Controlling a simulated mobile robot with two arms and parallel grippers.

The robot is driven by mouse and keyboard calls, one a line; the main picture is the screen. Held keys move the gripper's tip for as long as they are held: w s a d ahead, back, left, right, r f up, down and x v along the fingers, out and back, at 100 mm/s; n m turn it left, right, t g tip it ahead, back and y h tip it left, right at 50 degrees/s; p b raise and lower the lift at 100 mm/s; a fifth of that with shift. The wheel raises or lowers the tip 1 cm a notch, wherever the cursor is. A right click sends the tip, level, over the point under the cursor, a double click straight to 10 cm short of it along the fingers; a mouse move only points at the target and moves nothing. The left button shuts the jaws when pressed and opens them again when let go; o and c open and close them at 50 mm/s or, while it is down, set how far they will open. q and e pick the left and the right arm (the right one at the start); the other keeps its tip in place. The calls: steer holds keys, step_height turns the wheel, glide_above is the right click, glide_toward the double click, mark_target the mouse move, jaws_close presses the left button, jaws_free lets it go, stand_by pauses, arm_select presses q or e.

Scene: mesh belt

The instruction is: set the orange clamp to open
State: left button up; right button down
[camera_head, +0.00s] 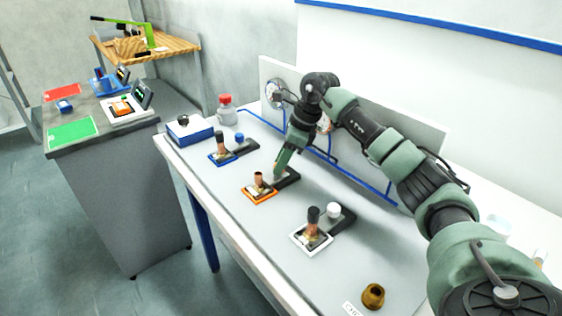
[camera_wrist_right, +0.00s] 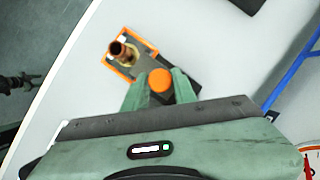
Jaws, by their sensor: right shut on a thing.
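The orange clamp (camera_head: 259,198) is in the middle of the grey bench, between a blue-framed and a white-framed one. It has an orange frame, a copper-coloured upright piece and a dark arm reaching back to the right. The wrist view shows its orange frame (camera_wrist_right: 124,72) and a round orange knob (camera_wrist_right: 160,81) on the dark base. My right gripper (camera_wrist_right: 160,86) points down at the clamp and is shut on the orange knob, one finger on each side. In the head view my right gripper (camera_head: 281,171) hides this knob. My left gripper is not in view.
The blue clamp (camera_head: 220,159) stands farther back and the white clamp (camera_head: 311,238) nearer. A brass fitting (camera_head: 373,295) is at the front. A red-lidded jar (camera_head: 226,110) and a blue-and-white box (camera_head: 189,131) stand at the far end. Blue tubing runs along the back.

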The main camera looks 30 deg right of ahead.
steer(key=shift+d+r, duration=0.1)
steer(key=shift+d, duration=0.05)
stand_by(0.3)
steer(key=shift+w+d+r, duration=0.1)
steer(key=shift+w+d, duration=0.05)
steer(key=shift+d, duration=1.1)
steer(key=c, duration=1.4)
jaws_free()
steer(key=shift+o, duration=1.4)
steer(key=v, duration=0.7)
steer(key=shift+d+r+b, duration=0.2)
steer(key=shift+b, duration=0.15)
steer(key=shift+r, duration=0.1)
